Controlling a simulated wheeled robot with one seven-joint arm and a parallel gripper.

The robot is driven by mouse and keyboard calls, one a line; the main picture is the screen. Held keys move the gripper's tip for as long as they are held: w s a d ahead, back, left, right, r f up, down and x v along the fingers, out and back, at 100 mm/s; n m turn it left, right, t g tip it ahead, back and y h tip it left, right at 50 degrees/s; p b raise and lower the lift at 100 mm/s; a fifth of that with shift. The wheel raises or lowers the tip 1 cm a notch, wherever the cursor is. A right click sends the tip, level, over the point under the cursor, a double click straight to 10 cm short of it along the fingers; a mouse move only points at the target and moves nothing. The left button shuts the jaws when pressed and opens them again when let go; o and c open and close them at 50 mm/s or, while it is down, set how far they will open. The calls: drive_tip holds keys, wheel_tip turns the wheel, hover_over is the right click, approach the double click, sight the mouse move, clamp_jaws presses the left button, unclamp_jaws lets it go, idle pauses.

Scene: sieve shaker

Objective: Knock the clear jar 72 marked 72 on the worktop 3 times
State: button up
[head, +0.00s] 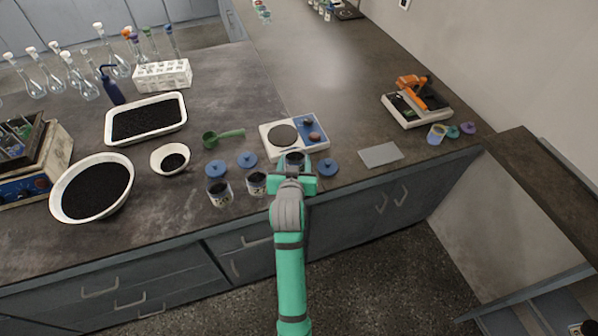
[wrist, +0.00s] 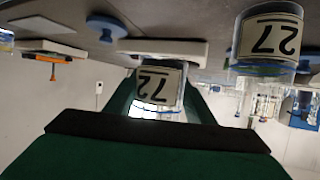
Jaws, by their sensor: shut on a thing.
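A jar marked 27 (wrist: 270,40) stands beside it in the wrist view. Two open jars (head: 220,194) (head: 256,184) stand left of my gripper, with blue lids behind. A balance (head: 293,134) is just behind. A grey plate (head: 380,154) lies right, with bare worktop around it.

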drive_tip(key=shift+w+a+f, duration=0.15)
drive_tip(key=shift+w+f, duration=0.2)
drive_tip(key=shift+w, duration=0.2)
drive_tip(key=shift+f, duration=1.4)
wheel_tip(320, 180, down, 4)
drive_tip(key=shift+f, duration=0.1)
drive_tip(key=shift+s+f, duration=0.1)
drive_tip(key=shift+f, duration=0.2)
drive_tip(key=shift+c, duration=1.1)
drive_tip(key=shift+r, duration=2.25)
